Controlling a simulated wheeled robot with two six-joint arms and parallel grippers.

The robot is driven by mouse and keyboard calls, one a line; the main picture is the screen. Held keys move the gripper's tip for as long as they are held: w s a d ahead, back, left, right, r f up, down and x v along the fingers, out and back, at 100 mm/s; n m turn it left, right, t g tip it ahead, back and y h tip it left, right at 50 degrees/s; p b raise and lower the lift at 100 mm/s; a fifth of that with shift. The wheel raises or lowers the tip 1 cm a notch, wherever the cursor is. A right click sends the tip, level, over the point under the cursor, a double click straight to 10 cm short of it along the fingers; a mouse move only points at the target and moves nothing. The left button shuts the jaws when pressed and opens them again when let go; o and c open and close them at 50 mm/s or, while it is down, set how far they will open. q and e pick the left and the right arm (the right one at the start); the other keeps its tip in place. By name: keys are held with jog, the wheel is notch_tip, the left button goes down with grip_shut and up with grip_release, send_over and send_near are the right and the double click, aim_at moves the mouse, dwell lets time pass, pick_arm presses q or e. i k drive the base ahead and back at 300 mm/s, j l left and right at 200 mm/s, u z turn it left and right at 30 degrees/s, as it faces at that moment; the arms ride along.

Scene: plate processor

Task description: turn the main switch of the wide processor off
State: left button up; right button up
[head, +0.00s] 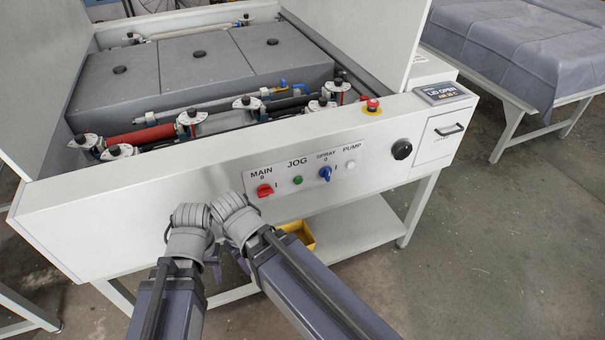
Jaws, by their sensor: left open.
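The wide processor (120,215) is a white machine with its lid up. Its front panel carries the red main switch (265,190) under the label MAIN, with a 0 above it and an I to its right. The red handle seems to lie roughly sideways, toward the I, but it is small. My left gripper (214,268) is open, below and left of the switch and apart from it, largely hidden behind my wrist. My right wrist is close to the left one, just below and left of the switch; its gripper fingers are hidden or unclear.
Right of the switch are a green JOG button (298,180), a blue SPRAY switch (325,173), a white PUMP button (351,164) and a black knob (402,149). A red emergency button (373,104) stands on the top edge. A yellow bin (300,233) sits below the panel.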

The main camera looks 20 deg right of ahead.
aim_at(265, 190)
jog(key=k+l+z, duration=0.35)
jog(key=l, duration=0.25)
jog(key=k+l+z, duration=0.2)
jog(key=k+l, duration=0.05)
jog(key=l, duration=0.1)
